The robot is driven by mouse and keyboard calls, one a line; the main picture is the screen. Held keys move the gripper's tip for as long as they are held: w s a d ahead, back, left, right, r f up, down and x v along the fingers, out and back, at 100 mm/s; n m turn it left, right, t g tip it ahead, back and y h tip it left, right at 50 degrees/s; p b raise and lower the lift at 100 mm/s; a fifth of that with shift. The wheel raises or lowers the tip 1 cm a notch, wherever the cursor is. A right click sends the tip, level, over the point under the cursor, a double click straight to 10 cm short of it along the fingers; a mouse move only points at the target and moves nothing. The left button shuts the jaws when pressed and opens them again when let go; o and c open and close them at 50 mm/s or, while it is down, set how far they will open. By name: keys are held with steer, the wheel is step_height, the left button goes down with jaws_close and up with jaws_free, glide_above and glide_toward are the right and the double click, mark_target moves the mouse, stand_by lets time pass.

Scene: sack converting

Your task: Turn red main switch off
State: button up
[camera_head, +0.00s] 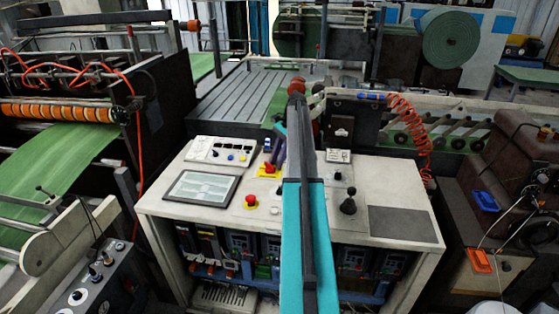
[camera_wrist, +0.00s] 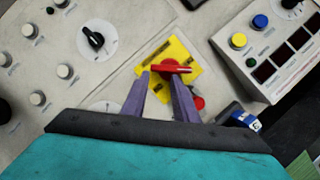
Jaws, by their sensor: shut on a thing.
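The red main switch (camera_wrist: 176,67) is a red handle on a yellow plate (camera_wrist: 183,50) set in the pale console top, seen in the wrist view. The handle lies roughly crosswise in that picture. My gripper (camera_wrist: 163,75) has its two purple fingers at the handle and is shut on it. The fingertips cover part of the handle and plate. In the head view the yellow plate (camera_head: 267,171) shows at the middle of the console, with my gripper (camera_head: 273,165) reaching down to it. My arm hides the console just right of it.
A button box (camera_head: 222,151) and a screen (camera_head: 201,188) lie to the left. A black lever (camera_head: 348,203) stands at the right. A black knob (camera_wrist: 94,41) shows in the wrist view.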

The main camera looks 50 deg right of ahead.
steer(key=shift+w+a+f+n, duration=0.25)
steer(key=shift+w+a+n, duration=0.05)
steer(key=shift+w+a, duration=0.2)
steer(key=shift+w+a+f+n, duration=0.2)
steer(key=shift+w+a+n, duration=0.1)
steer(key=shift+w+a, duration=0.15)
steer(key=o, duration=1)
steer(key=shift+d, duration=0.1)
steer(key=shift+d+r+b, duration=0.25)
steer(key=shift+r+b, duration=0.05)
steer(key=shift+b, duration=0.05)
steer(key=o, duration=0.7)
steer(key=shift+d+r+b, duration=0.3)
steer(key=shift+r+b, duration=0.05)
steer(key=shift+r, duration=0.25)
steer(key=shift+o, duration=0.2)
steer(key=s+d+r, duration=0.2)
steer(key=d+r, duration=0.1)
steer(key=r, duration=0.3)
steer(key=shift+s+d+p, duration=0.15)
steer(key=shift+s+p, duration=0.05)
steer(key=shift+p, duration=0.15)
